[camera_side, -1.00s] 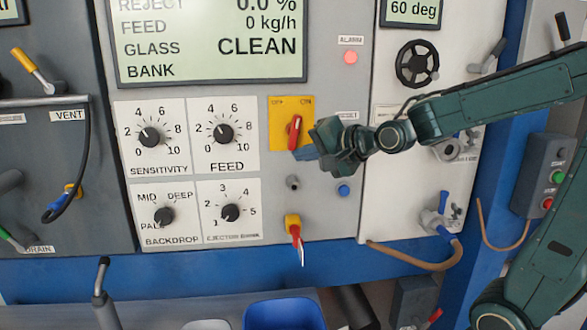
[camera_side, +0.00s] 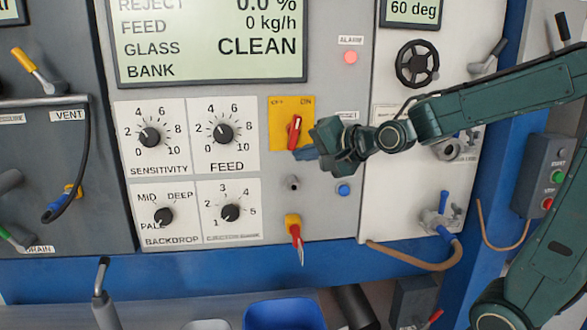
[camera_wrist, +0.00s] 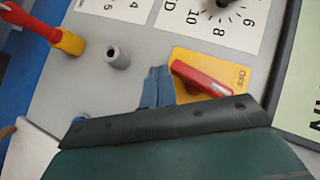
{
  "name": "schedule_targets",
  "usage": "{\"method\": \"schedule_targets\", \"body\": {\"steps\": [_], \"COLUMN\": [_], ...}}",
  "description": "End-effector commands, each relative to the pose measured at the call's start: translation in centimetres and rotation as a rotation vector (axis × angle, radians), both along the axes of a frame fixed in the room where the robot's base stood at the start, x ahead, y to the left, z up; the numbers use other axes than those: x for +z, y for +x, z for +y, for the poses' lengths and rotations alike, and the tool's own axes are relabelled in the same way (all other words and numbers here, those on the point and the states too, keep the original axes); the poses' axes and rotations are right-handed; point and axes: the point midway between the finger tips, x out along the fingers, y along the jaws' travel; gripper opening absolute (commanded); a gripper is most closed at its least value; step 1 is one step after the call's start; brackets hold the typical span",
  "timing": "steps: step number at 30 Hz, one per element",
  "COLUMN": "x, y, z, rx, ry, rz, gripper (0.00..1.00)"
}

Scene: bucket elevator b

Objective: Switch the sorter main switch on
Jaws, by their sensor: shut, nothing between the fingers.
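The main switch is a red rotary handle (camera_side: 295,131) on a yellow plate (camera_side: 280,112), with ON marked at the plate's upper right. The handle stands nearly upright, its top leaning slightly right. It also shows in the wrist view (camera_wrist: 203,79), with OFF readable on the yellow plate (camera_wrist: 212,61). My gripper (camera_side: 303,154) is shut and empty. Its blue fingertips (camera_wrist: 157,90) are beside the handle's lower end, close to the panel. I cannot tell whether they touch the handle. The gripper body hides the plate's far part in the wrist view.
Dials such as the feed knob (camera_side: 223,133) sit left of the switch. Below are a grey stub (camera_side: 293,183), a blue button (camera_side: 343,190) and a red key-like part on a yellow mount (camera_side: 295,231). A handwheel (camera_side: 417,64) is to the right.

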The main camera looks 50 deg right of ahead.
Motion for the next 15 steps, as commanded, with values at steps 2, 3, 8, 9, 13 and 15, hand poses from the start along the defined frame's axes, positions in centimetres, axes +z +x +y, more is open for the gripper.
{"method": "schedule_targets", "body": {"steps": [2,3,8,9,13,15], "x": [0.0,0.0,0.03,0.05,0.24,0.35], "y": [0.0,0.0,-0.05,-0.11,-0.49,-0.82], "z": [0.0,0.0,0.0,0.0,0.0,0.0], "rx": [0.0,0.0,0.0,0.0,-0.001,-0.002], "ry": [0.0,0.0,0.0,0.0,0.0,0.0], "rz": [0.0,0.0,0.0,0.0,-0.001,-0.002], "gripper": [0.0,0.0,0.0,0.0,0.0,0.0]}}
